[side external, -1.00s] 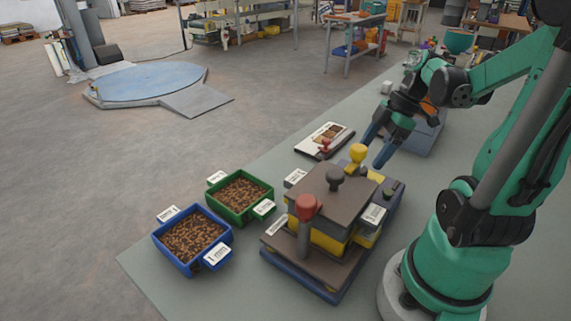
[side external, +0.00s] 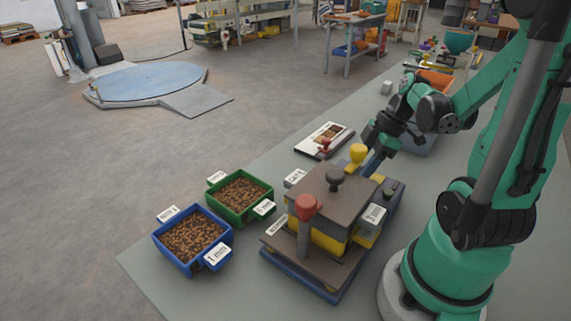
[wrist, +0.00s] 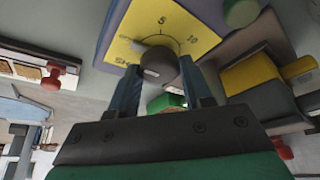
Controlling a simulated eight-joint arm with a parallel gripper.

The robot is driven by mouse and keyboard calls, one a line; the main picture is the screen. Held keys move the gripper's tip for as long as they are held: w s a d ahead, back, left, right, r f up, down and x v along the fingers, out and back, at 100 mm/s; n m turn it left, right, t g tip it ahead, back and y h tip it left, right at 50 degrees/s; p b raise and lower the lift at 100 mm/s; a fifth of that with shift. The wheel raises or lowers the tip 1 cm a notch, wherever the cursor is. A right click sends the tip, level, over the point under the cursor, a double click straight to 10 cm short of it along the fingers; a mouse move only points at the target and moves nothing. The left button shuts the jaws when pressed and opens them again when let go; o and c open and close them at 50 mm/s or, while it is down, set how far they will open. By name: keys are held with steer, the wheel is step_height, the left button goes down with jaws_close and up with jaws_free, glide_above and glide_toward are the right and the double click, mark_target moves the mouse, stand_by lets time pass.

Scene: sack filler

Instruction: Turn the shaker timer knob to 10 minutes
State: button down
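The shaker timer knob (wrist: 160,65) is dark grey and round, on a yellow dial plate (wrist: 122,42). The plate shows "5", "10" at upper right and part of a lettered label at lower left. My gripper (wrist: 162,75) has a finger on each side of the knob, with the tips close to its sides. I cannot tell whether they press on it or which mark the knob points to. A green button (wrist: 241,12) sits beside the plate.
Blue (side external: 184,267) and green (side external: 238,222) trays stand left. A white-topped device (side external: 325,138) lies behind.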

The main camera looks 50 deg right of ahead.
steer(key=shift+m, duration=0.4)
steer(key=m+h, duration=0.1)
steer(key=m, duration=0.1)
steer(key=m+t+h, duration=0.1)
steer(key=m, duration=0.1)
steer(key=shift+s+a+m, duration=0.1)
steer(key=shift+a+m, duration=0.05)
steer(key=shift+m, duration=0.25)
steer(key=m+h, duration=0.1)
steer(key=m, duration=0.1)
steer(key=m+h, duration=0.1)
steer(key=m, duration=0.2)
steer(key=shift+a, duration=0.1)
steer(key=shift+m, duration=0.3)
steer(key=shift+c, duration=1.9)
jaws_free()
steer(key=shift+r, duration=0.15)
steer(key=shift+v, duration=2.65)
